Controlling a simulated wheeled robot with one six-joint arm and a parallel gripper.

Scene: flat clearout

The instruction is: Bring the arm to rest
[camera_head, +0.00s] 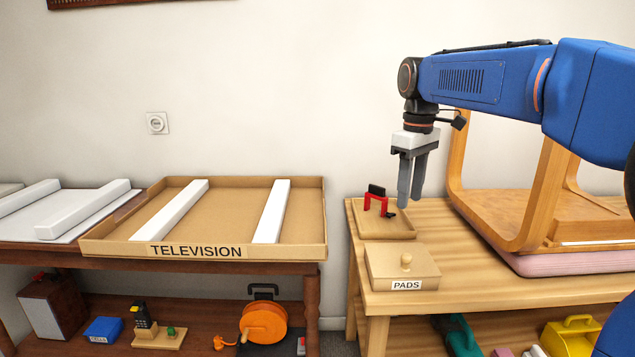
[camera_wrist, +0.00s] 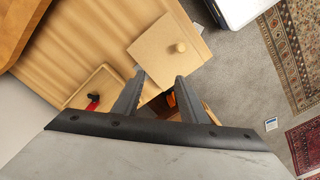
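My gripper (camera_head: 412,198) hangs from my blue arm, pointing down above the back left part of the light wooden table (camera_head: 470,287). In the wrist view my gripper (camera_wrist: 160,82) has its two dark fingers apart, with nothing between them. In the head view it is just right of a small wooden tray (camera_head: 386,232) with a red and black item (camera_head: 376,199) in it. I cannot tell the exact height of the fingertips over the table.
A lidded box marked PADS (camera_head: 402,268) stands at the table's front left. A bent-wood chair frame (camera_head: 530,220) rests on the table at right, beside my arm. A cardboard tray marked TELEVISION (camera_head: 318,248) lies on the dark shelf unit at left. A gap separates the two.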

